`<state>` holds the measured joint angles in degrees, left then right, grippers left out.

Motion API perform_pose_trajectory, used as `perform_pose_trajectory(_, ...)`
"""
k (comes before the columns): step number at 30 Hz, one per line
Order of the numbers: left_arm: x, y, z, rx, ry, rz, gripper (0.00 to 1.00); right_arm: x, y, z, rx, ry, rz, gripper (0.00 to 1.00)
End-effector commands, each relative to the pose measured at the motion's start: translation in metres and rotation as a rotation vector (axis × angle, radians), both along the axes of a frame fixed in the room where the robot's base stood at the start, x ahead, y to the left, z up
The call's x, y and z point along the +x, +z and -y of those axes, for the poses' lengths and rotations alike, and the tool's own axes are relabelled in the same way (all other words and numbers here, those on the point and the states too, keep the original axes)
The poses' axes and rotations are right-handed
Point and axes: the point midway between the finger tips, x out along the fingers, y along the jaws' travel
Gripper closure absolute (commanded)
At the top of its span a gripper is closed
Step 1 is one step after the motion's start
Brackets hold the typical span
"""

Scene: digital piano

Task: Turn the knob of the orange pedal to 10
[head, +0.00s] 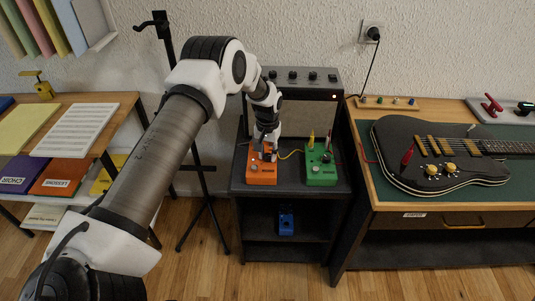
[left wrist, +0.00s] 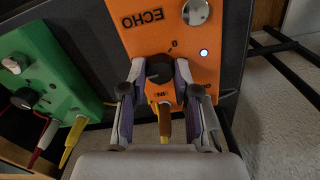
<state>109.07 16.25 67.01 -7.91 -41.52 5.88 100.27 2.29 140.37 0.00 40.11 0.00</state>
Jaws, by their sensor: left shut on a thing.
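The orange pedal (head: 261,172), lettered ECHO in the left wrist view (left wrist: 200,55), lies on the black stand. Its dark knob (left wrist: 159,68) sits between the fingertips of my left gripper (left wrist: 160,75). My left gripper points down at the pedal in the head view (head: 266,154) and is shut on the knob. A silver button (left wrist: 195,12) and a lit white light (left wrist: 204,53) are on the pedal's face. My right gripper is not in view.
A green pedal (head: 321,168) with cable plugs stands close to the right on the black stand (head: 290,187). An amplifier (head: 309,108) stands behind. A blue pedal (head: 286,221) is on the shelf below. A guitar (head: 430,150) lies on the right bench.

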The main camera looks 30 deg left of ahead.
Motion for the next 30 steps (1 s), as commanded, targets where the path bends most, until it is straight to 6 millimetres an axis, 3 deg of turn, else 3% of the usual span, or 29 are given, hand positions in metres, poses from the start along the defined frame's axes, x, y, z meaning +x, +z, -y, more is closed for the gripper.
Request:
perform_pose_trajectory(15,-0.0042,-0.0049,0.0013,-0.004,-0.428,-0.012,1.00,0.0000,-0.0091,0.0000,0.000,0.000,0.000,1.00)
perform_pose_trajectory(30,-0.0044,-0.0046,0.0012,-0.005,-0.563,-0.013,1.00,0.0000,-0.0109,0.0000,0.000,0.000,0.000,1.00)
